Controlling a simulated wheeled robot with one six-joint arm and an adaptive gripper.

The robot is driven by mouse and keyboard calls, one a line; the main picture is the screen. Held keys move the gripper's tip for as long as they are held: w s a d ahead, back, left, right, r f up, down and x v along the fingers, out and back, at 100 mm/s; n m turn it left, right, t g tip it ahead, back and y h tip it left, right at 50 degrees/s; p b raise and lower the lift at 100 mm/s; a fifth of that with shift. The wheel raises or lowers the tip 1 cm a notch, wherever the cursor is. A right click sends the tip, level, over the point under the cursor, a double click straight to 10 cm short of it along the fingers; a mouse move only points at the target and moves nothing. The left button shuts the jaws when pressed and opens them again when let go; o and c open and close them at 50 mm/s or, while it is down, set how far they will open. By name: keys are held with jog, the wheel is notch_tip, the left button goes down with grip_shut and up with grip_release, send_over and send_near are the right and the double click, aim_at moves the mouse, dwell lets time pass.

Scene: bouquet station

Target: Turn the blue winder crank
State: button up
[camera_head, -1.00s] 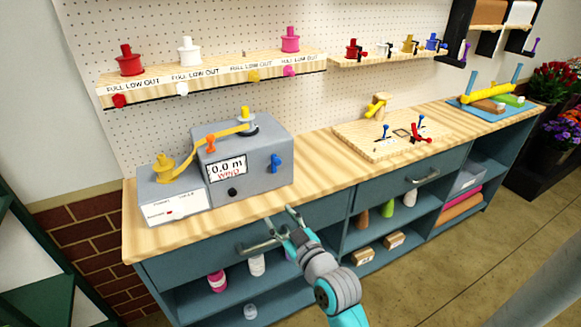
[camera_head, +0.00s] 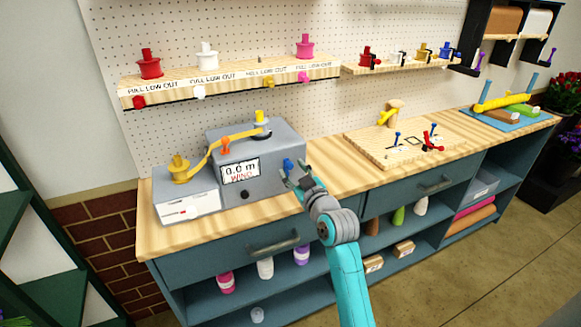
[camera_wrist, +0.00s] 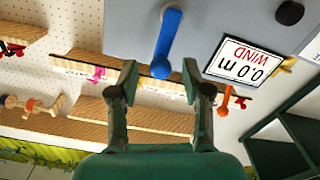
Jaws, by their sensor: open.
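The blue winder crank (camera_head: 288,166) is on the right part of the front of the grey winder box (camera_head: 262,183), beside a display reading 0.0 m WIND (camera_head: 240,172). My gripper (camera_head: 293,182) is open and empty, just in front of the crank and partly over it in the head view. In the wrist view the blue crank (camera_wrist: 167,42) hangs down between and beyond my open fingertips (camera_wrist: 160,80). I cannot tell whether any finger touches it. A yellow ribbon (camera_head: 220,143) runs over the box from a yellow spool (camera_head: 180,168) on the left unit.
A black knob (camera_head: 244,195) sits low on the box front. A wooden board with small levers (camera_head: 400,150) lies to the right on the bench (camera_head: 330,180). Shelves with spools (camera_head: 230,83) are on the pegboard above. Bare bench top lies right of the box.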

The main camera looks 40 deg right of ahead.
jog(key=shift+x, duration=1.4)
grip_shut()
